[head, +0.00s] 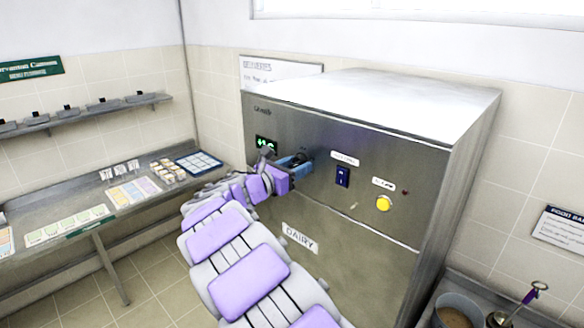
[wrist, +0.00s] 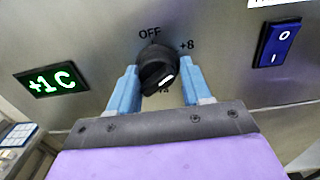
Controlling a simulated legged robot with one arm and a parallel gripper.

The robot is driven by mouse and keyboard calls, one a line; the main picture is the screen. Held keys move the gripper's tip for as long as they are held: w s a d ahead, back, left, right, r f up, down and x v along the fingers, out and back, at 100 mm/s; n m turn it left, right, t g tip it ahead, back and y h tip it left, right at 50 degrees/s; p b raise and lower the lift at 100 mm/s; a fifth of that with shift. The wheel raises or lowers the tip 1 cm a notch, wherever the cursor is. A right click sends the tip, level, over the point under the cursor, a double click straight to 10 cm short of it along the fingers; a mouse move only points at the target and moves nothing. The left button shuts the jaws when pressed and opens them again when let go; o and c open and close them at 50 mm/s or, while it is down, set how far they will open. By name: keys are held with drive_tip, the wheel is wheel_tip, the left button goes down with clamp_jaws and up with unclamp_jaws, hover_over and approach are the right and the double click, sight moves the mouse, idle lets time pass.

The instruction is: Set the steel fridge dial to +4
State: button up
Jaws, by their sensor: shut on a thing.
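The steel fridge (head: 345,130) stands ahead, with a "DAIRY" label on its front. Its black dial (wrist: 155,66) is between the two blue fingers of my gripper (wrist: 159,72) in the wrist view; the jaws are shut on it. In the head view my gripper (head: 296,164) is at the panel and partly covers the dial. "OFF" is printed above the dial and "+8" to its upper right. A label below is mostly hidden by the knob. A white mark shows on the knob's lower right. The green display (wrist: 52,82) reads +1 C.
A blue rocker switch (head: 342,176) and a yellow button (head: 383,203) sit right of the dial. A steel counter (head: 85,240) with cards and trays is at the left, under a shelf (head: 75,117). A pot (head: 453,312) is at the lower right.

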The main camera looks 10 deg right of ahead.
drive_tip(key=shift+d, duration=0.1)
drive_tip(key=shift+c, duration=0.8)
drive_tip(key=shift+a+f, duration=0.15)
drive_tip(key=shift+a, duration=0.15)
drive_tip(key=c, duration=0.4)
drive_tip(key=shift+o, duration=0.2)
drive_tip(key=shift+d, duration=0.1)
